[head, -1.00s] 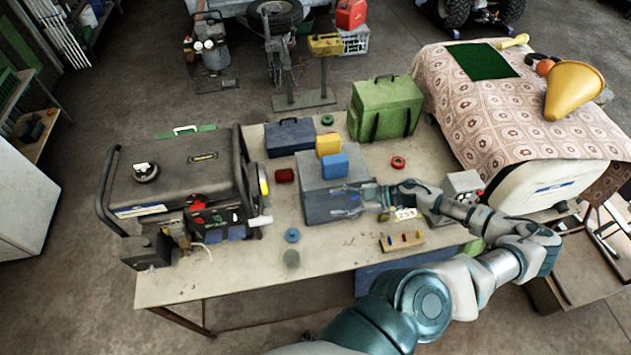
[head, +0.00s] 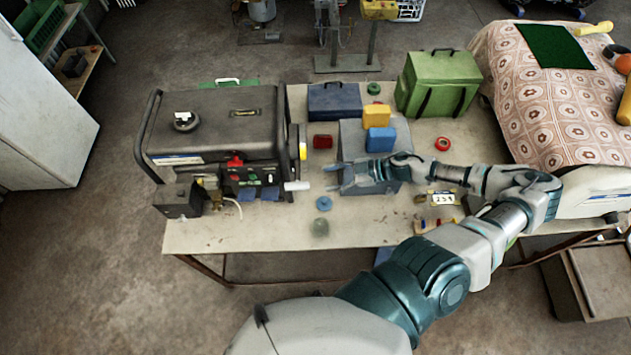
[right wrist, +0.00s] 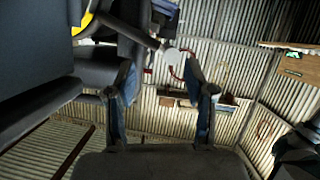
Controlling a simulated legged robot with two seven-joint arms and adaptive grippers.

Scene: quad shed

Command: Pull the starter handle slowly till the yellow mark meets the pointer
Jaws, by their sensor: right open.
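The generator (head: 215,125) stands at the left of the table. Its pale starter handle (head: 297,185) sticks out on the right side, below a yellow mark (head: 303,150) on the dark round housing. The yellow also shows at the upper left of the right wrist view (right wrist: 84,20). I cannot make out the pointer. My right gripper (head: 327,177) is open and empty, its fingers pointing left, a short gap to the right of the handle. In the right wrist view its two fingers (right wrist: 162,80) stand apart, with a bar beyond them. My left gripper is out of view.
A grey box (head: 355,140) with yellow and blue blocks stands behind my right gripper. A dark red block (head: 322,142) lies behind the fingers. The table front (head: 270,230) is mostly clear.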

